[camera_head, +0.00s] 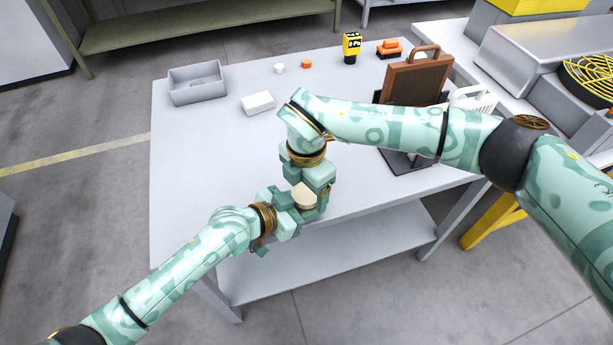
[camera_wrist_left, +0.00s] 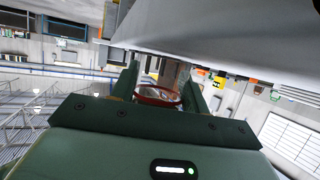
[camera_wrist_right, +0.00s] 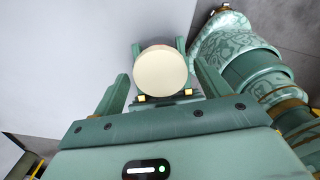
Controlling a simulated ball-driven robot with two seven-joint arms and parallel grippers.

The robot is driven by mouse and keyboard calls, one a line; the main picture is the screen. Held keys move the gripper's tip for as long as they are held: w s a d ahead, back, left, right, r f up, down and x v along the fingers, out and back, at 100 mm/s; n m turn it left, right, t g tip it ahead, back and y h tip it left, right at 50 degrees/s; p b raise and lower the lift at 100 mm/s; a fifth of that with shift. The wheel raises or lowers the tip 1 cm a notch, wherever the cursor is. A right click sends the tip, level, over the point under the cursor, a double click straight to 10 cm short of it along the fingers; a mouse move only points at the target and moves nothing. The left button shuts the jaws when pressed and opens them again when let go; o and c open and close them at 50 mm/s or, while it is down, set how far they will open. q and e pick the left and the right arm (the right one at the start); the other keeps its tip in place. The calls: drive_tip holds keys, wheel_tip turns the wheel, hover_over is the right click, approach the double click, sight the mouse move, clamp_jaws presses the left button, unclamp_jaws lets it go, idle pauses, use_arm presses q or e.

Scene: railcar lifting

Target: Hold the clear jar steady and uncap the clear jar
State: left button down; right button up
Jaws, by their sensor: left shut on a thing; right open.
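The clear jar shows in the left wrist view (camera_wrist_left: 157,97) as a see-through body with a red ring, between the two fingers. Its round cream lid (camera_wrist_right: 161,71) faces the right wrist camera and also shows in the head view (camera_head: 304,195). My left gripper (camera_head: 298,205) is shut on the jar body at the table's front edge; the fingers mostly hide the jar in the head view. My right gripper (camera_head: 313,183) points down from above, open, with its fingers on either side of the lid. In the right wrist view, gaps show between the lid and both fingers.
A grey bin (camera_head: 196,94), a white box (camera_head: 258,103), a small white piece (camera_head: 279,68) and an orange piece (camera_head: 306,63) lie on the table (camera_head: 215,150). A yellow-black device (camera_head: 351,48) and brown case (camera_head: 412,80) stand behind. The table's left part is clear.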

drive_tip(key=c, duration=1.1)
drive_tip(key=n, duration=0.6)
drive_tip(key=shift+n, duration=0.4)
drive_tip(key=o, duration=1.1)
drive_tip(key=shift+r, duration=0.1)
wheel_tip(320, 180, up, 4)
drive_tip(key=shift+r, duration=0.1)
drive_tip(key=shift+r+m, duration=0.5)
drive_tip(key=shift+m, duration=0.3)
wheel_tip(320, 180, up, 2)
drive_tip(key=m, duration=0.4)
drive_tip(key=shift+r+m, duration=0.1)
drive_tip(key=shift+m, duration=0.2)
drive_tip(key=shift+f, duration=0.25)
drive_tip(key=shift+m, duration=0.3)
wheel_tip(320, 180, down, 7)
drive_tip(key=shift+f, duration=0.1)
